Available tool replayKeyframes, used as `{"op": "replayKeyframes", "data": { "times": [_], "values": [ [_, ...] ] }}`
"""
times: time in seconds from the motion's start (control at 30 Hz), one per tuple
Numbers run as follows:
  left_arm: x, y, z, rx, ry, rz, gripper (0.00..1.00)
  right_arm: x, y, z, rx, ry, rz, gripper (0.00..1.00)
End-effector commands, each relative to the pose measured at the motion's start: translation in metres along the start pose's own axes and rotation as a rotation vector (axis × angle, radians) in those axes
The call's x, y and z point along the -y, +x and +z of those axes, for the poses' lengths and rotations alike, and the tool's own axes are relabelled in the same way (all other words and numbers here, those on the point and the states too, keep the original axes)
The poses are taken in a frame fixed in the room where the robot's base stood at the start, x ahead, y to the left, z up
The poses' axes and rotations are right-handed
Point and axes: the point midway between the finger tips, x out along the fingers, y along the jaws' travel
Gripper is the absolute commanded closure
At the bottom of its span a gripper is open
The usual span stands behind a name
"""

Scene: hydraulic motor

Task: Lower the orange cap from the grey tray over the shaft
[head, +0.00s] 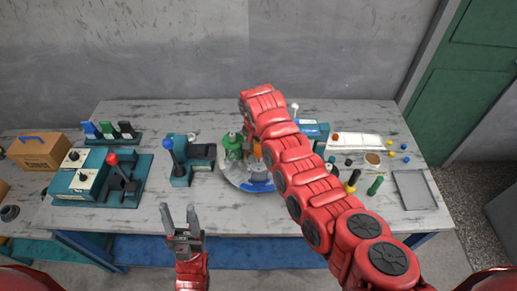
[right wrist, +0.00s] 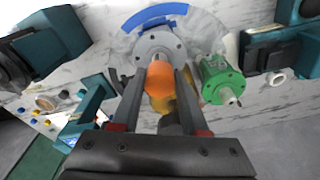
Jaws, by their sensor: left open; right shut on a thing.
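The orange cap (right wrist: 160,80) is between the two fingers of my right gripper (right wrist: 164,77), which is shut on it. In the right wrist view, a round grey flanged part (right wrist: 157,45) lies directly beyond the cap. The grey tray (head: 413,189) at the right of the table looks empty. My left gripper (head: 182,226) is open and empty at the table's front edge.
A green motor-like part (right wrist: 220,80) stands close beside the cap, on a round plate with blue marks (head: 234,180). A teal device with a blue-knobbed lever (head: 180,160) stands left of the plate. Small coloured parts and a green cylinder (head: 375,185) lie near the tray.

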Motion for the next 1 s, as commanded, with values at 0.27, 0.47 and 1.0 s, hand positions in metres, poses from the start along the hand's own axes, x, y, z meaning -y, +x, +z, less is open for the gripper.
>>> {"op": "replayKeyframes", "data": {
  "times": [0.27, 0.47, 1.0],
  "values": [
    [-0.0001, -0.0012, 0.0002, 0.000, 0.000, 0.000, 0.50, -0.0002, 0.0008, 0.0005, 0.001, -0.001, 0.001, 1.00],
    [-0.0003, -0.0054, 0.0009, 0.000, 0.000, 0.000, 0.50, -0.0008, 0.0021, 0.0015, 0.002, -0.001, 0.002, 1.00],
    [-0.0005, -0.0094, 0.0016, 0.000, 0.000, 0.000, 0.50, -0.0011, 0.0044, 0.0020, 0.003, -0.001, 0.003, 1.00]
  ]
}}
